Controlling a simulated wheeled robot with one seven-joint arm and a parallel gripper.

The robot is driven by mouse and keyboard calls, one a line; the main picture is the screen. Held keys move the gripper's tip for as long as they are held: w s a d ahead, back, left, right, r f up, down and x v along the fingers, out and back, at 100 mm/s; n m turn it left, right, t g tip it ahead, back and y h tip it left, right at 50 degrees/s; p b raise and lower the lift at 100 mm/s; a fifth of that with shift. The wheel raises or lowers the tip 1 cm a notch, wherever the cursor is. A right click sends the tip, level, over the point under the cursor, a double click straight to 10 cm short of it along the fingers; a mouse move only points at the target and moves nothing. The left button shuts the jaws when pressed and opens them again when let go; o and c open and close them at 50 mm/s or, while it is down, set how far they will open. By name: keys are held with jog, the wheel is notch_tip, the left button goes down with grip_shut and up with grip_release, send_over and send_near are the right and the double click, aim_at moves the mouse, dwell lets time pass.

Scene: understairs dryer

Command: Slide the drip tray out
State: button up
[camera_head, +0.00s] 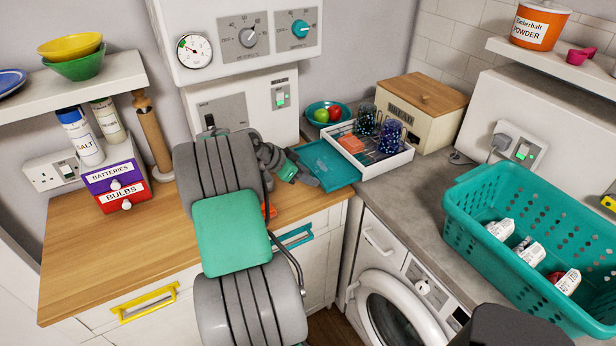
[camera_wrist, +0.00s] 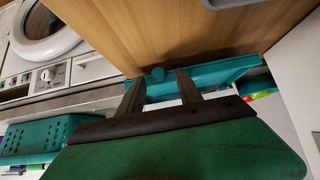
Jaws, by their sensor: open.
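The teal drip tray (camera_head: 329,162) sticks out to the left from under the white dish rack (camera_head: 388,160) on the counter. It also shows in the wrist view (camera_wrist: 205,78), with a small round teal knob (camera_wrist: 157,73) at its near edge. My gripper (camera_head: 314,178) is at the tray's left end, low over the wooden worktop. In the wrist view my gripper (camera_wrist: 160,82) is open, its two fingers pointing at the tray with the knob between their tips. I cannot tell whether either finger touches the knob. The tray's rear part is hidden under the rack.
Dark patterned glasses (camera_head: 388,136) stand in the rack. A fruit bowl (camera_head: 328,113) and a wooden-lidded box (camera_head: 423,108) stand behind it. A teal basket (camera_head: 470,213) fills the right counter. Bare wooden worktop (camera_head: 110,235) lies left of my arm.

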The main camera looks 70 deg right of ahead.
jog(key=v, duration=0.7)
jog(key=shift+b, duration=0.4)
